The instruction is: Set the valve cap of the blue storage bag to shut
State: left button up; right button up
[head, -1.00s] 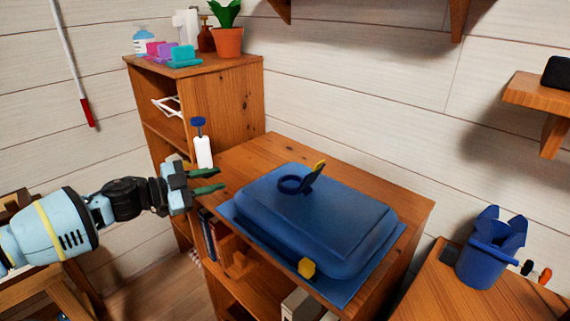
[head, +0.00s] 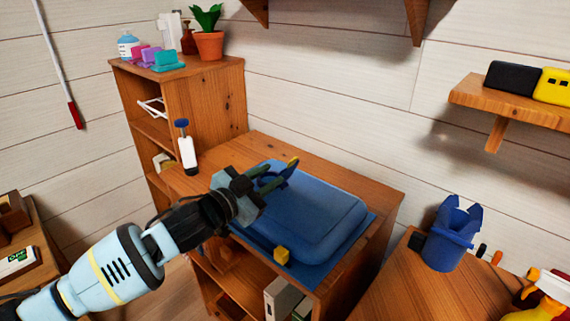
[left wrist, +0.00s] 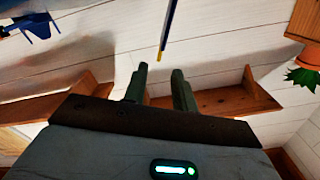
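The blue storage bag (head: 325,215) lies puffed up on top of the wooden shelf unit. Its valve cap (head: 287,172), a blue flap with a yellow tip, stands tilted up from the ring on the bag's top, so it is open. In the left wrist view the cap (left wrist: 168,28) shows as a thin blue strip with a yellow end, beyond the fingertips. My left gripper (head: 274,181) is over the bag's near left part, close to the valve, and hides part of the ring. In the left wrist view its fingers (left wrist: 160,78) are apart with nothing between them. My right gripper is not in view.
A yellow slider (head: 282,254) sits at the bag's front edge. A white pump bottle with a blue top (head: 186,150) stands left of the bag. A taller cabinet (head: 205,100) holds a potted plant (head: 208,42). A blue bucket-like container (head: 447,238) stands on the right-hand table.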

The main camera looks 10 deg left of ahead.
aim_at(289, 164)
pick_arm(q)
jog(key=shift+x, duration=3.7)
jog(key=shift+c, duration=0.5)
grip_shut()
